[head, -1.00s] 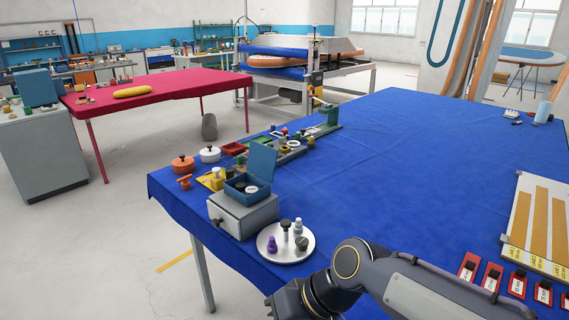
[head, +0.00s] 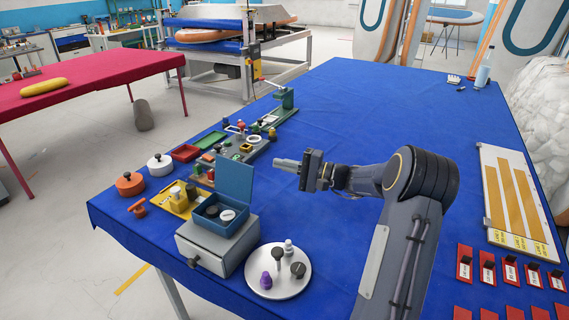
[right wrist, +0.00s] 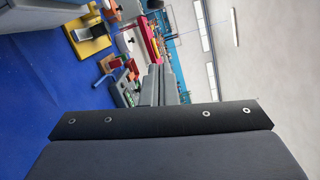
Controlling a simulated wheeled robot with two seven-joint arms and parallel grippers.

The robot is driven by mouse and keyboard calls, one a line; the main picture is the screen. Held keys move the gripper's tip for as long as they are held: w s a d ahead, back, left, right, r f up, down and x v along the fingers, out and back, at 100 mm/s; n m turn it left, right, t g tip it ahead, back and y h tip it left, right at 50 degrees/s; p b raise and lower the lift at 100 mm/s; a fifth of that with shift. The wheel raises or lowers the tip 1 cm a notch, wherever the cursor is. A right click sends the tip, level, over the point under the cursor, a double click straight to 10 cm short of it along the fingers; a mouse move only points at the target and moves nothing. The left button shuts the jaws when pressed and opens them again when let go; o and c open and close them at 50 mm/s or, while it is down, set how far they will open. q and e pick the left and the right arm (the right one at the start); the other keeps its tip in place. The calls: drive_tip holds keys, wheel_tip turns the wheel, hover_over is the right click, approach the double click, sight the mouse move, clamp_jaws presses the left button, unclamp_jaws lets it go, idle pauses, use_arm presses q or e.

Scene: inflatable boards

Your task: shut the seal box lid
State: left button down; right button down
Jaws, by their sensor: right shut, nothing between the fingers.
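The seal box (head: 210,222) is a small blue open box on top of a grey drawer unit (head: 222,248) near the table's left edge. Its blue lid (head: 235,182) stands upright at the back, open. White and dark round pieces lie inside the box. My right gripper (head: 278,162) is shut and empty. It is above the blue table, to the right of and beyond the lid, apart from it, with its fingers pointing left. In the right wrist view the shut fingers (right wrist: 163,85) show, but I cannot make out the seal box there. My left gripper is not in view.
A round silver tray (head: 290,285) with small knobbed pieces stands right of the drawer unit. A yellow stand (head: 178,207), orange pot (head: 130,184) and white pot (head: 160,165) sit to the left. A green tool rail (head: 262,130) lies behind. The table's middle is clear.

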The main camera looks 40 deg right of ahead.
sight(236, 177)
drive_tip(key=w+a+r+p, duration=0.1)
drive_tip(key=w+a+p, duration=0.2)
drive_tip(key=a, duration=0.4)
drive_tip(key=shift+w+a, duration=0.15)
drive_tip(key=shift+w, duration=0.5)
